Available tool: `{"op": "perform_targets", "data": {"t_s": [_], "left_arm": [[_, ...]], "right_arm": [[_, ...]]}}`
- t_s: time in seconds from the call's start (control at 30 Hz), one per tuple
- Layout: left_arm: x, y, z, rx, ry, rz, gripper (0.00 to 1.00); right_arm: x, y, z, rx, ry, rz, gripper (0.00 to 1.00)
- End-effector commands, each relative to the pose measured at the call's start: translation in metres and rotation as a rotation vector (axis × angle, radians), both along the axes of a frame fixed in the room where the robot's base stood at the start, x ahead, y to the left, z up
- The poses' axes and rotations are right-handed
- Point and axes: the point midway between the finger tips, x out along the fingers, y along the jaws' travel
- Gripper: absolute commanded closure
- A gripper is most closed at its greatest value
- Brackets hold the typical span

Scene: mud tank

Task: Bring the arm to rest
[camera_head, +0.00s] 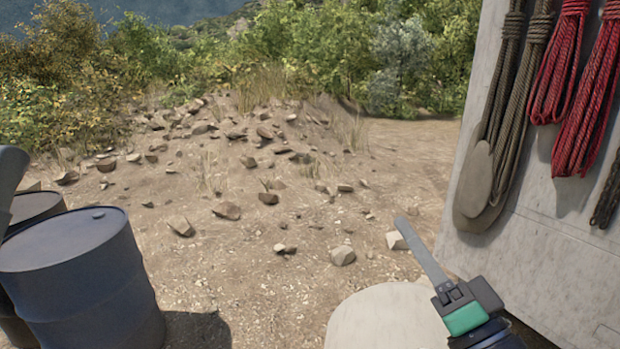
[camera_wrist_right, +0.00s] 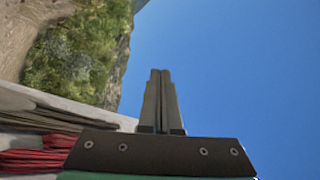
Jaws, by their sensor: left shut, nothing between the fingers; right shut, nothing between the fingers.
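My right gripper (camera_head: 402,222) is at the lower right in the head view, its grey fingers pointing up and to the left. It is shut and empty. In the right wrist view its two fingers (camera_wrist_right: 160,74) lie together against blue sky, with nothing between them. A grey part of my left gripper (camera_head: 10,178) shows at the left edge of the head view, above the barrels. It is shut and holds nothing visible; most of it is out of the picture.
Blue barrels (camera_head: 85,285) stand at the lower left. A pale round top (camera_head: 375,325) is below my right gripper. A pale panel (camera_head: 560,245) with hanging red ropes (camera_head: 590,95) and brown ropes (camera_head: 500,110) stands at the right. Stony ground (camera_head: 250,250) lies between.

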Motion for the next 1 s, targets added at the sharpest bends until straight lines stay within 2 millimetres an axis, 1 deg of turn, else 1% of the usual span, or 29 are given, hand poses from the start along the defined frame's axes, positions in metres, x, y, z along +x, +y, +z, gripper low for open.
{"op": "perform_targets", "data": {"t_s": [0.03,0.07,0.1,0.13,0.17,0.2,0.27,0.3,0.33,0.37,0.4,0.43,0.5,0.57,0.6,0.67,0.7,0.77,0.8,0.87,0.9,1.0], "left_arm": [[0.000,0.000,0.000,0.000,0.000,0.000,1.00],[0.000,0.000,0.000,0.000,0.000,0.000,1.00],[0.000,0.000,0.000,0.000,0.000,0.000,1.00],[0.000,0.000,0.000,0.000,0.000,0.000,1.00],[0.000,0.000,0.000,0.000,0.000,0.000,1.00],[0.000,0.000,0.000,0.000,0.000,0.000,1.00],[0.000,0.000,0.000,0.000,0.000,0.000,1.00],[0.000,0.000,0.000,0.000,0.000,0.000,1.00],[0.000,0.000,0.000,0.000,0.000,0.000,1.00],[0.000,0.000,0.000,0.000,0.000,0.000,1.00],[0.000,0.000,0.000,0.000,0.000,0.000,1.00],[0.001,0.000,0.028,0.000,0.003,0.000,1.00],[0.000,0.000,0.059,0.000,0.000,0.000,1.00],[-0.001,0.000,0.082,0.000,-0.002,0.000,1.00],[0.000,0.000,0.098,0.000,-0.001,0.000,1.00],[0.000,0.000,0.123,0.000,-0.001,0.000,1.00],[0.000,0.000,0.142,0.000,-0.001,0.000,1.00],[0.000,0.000,0.171,0.000,0.000,0.000,1.00],[0.000,0.000,0.192,0.000,0.000,0.000,1.00],[0.000,0.000,0.223,0.000,0.000,0.000,1.00],[0.000,0.000,0.243,0.000,-0.001,0.000,1.00],[0.000,0.000,0.286,0.000,-0.001,0.000,1.00]], "right_arm": [[-0.024,0.009,0.036,-0.067,-0.110,-0.039,1.00],[-0.039,0.011,0.053,-0.107,-0.170,-0.073,1.00],[-0.058,0.011,0.074,-0.158,-0.245,-0.124,1.00],[-0.072,0.010,0.089,-0.194,-0.299,-0.168,1.00],[-0.087,0.007,0.102,-0.228,-0.351,-0.216,1.00],[-0.107,0.000,0.117,-0.273,-0.413,-0.290,1.00],[-0.136,-0.013,0.135,-0.347,-0.496,-0.420,1.00],[-0.156,-0.024,0.142,-0.408,-0.542,-0.527,1.00],[-0.170,-0.033,0.146,-0.468,-0.567,-0.623,1.00],[-0.171,-0.040,0.145,-0.544,-0.560,-0.707,1.00],[-0.164,-0.040,0.142,-0.642,-0.549,-0.762,1.00],[-0.164,-0.040,0.172,-0.635,-0.552,-0.755,1.00],[-0.164,-0.039,0.201,-0.629,-0.551,-0.750,1.00],[-0.164,-0.039,0.223,-0.629,-0.551,-0.749,1.00],[-0.164,-0.039,0.239,-0.629,-0.551,-0.749,1.00],[-0.163,-0.040,0.265,-0.628,-0.551,-0.748,1.00],[-0.163,-0.040,0.284,-0.628,-0.551,-0.747,1.00],[-0.163,-0.039,0.313,-0.627,-0.550,-0.747,1.00],[-0.163,-0.039,0.334,-0.627,-0.550,-0.747,1.00],[-0.163,-0.039,0.365,-0.627,-0.550,-0.747,1.00],[-0.163,-0.039,0.384,-0.628,-0.550,-0.746,1.00],[-0.163,-0.039,0.428,-0.627,-0.549,-0.746,1.00]]}}
